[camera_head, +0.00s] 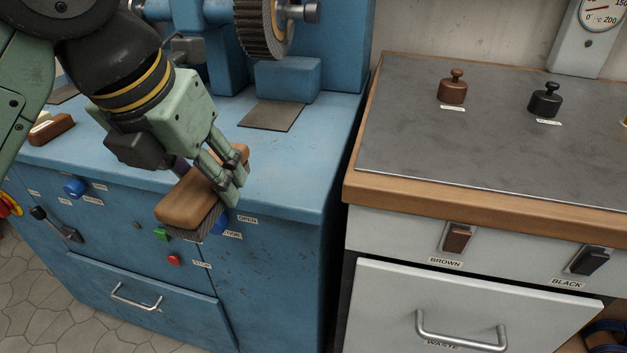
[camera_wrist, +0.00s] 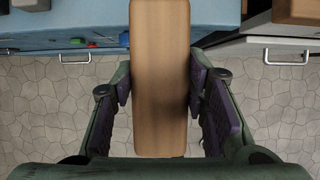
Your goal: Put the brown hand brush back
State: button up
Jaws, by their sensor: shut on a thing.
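The brown hand brush (camera_head: 187,203) has a long wooden back and dark bristles facing down. My gripper (camera_head: 228,186) is shut on it from both sides and holds it in front of the blue bench's front edge. In the wrist view the brush's wooden back (camera_wrist: 160,75) runs lengthwise between the two dark finger pads, which press on its sides. Part of the brush is hidden behind my fingers in the head view.
A blue machine bench (camera_head: 275,170) has a wheel, buttons and a lever. A brown block with a pale top (camera_head: 52,130) lies on its left. A grey-topped cabinet (camera_head: 430,140) at right bears brown (camera_head: 452,90) and black (camera_head: 545,101) knobbed pieces; its front labels read BROWN and BLACK.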

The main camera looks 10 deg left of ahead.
jog(key=shift+d+f, duration=0.15)
jog(key=shift+w+d, duration=0.15)
jog(key=shift+w, duration=0.15)
jog(key=p, duration=0.3)
send_over(277, 162)
jog(key=s, duration=0.2)
jog(key=shift+w+f, duration=0.15)
jog(key=shift+f, duration=0.6)
jog(key=shift+w, duration=0.15)
jog(key=shift+f, duration=1.8)
jog(key=shift+f+b, duration=0.25)
jog(key=shift+b, duration=0.1)
jog(key=o, duration=1)
jog(key=shift+r, duration=0.1)
